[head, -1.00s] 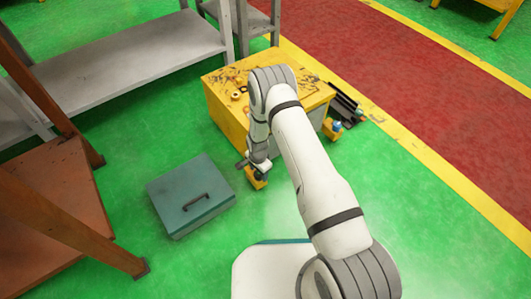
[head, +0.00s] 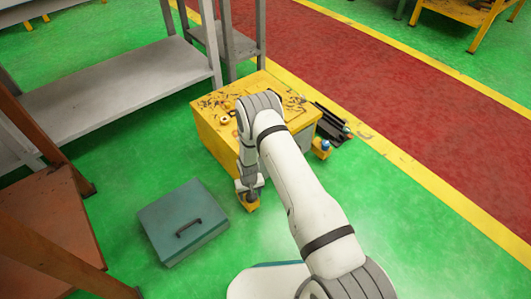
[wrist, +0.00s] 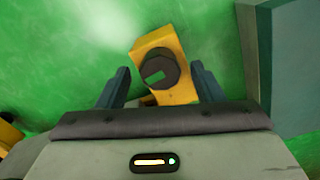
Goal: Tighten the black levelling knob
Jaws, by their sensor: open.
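The black levelling knob (wrist: 155,70) is round, with a greenish slot-like mark on its face. It sits on a yellow bracket (wrist: 153,42) at a corner of the yellow machine base (head: 212,135). In the wrist view my gripper (wrist: 160,70) is open, with one dark finger on each side of the knob and gaps showing. I cannot tell how far the fingertips are above it. In the head view my gripper (head: 249,188) points down over the yellow bracket (head: 250,205) and hides the knob there.
A teal case (head: 170,215) with a dark handle lies on the green floor left of the bracket. A second yellow bracket (head: 321,153) with a blue-topped part is at the right corner. Grey shelving (head: 110,95) stands behind, orange-brown framing at left.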

